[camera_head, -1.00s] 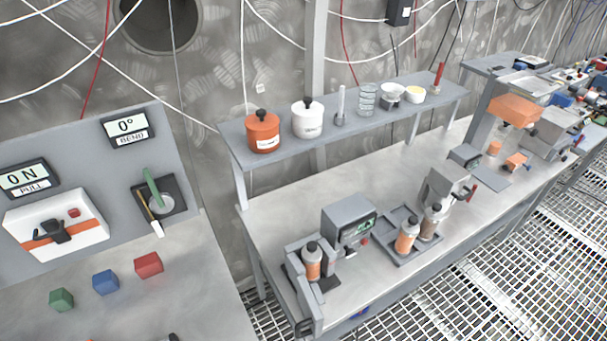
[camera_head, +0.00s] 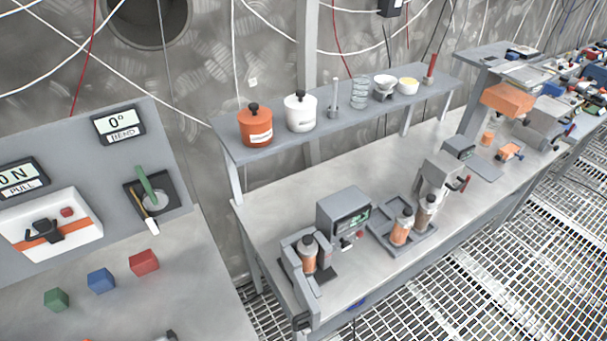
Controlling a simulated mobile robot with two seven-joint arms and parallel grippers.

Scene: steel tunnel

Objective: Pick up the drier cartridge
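Several capped cylinders that look like cartridges are on the long bench. One orange-bodied cartridge (camera_head: 309,257) with a dark cap stands upright in a grey holder at the bench's near left end. A second orange cartridge (camera_head: 400,231) stands in a grey tray (camera_head: 385,242). A third, browner cartridge (camera_head: 425,214) stands beside it, close to a grey stand. I cannot tell from the picture which is the drier cartridge. Neither of my grippers is in view.
A grey box with a display (camera_head: 343,213) stands between holder and tray. A raised shelf (camera_head: 280,145) behind carries an orange pot (camera_head: 255,125), a white pot (camera_head: 300,111) and glassware. A left panel table holds green, blue and red blocks (camera_head: 144,262). Grating floor lies in front.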

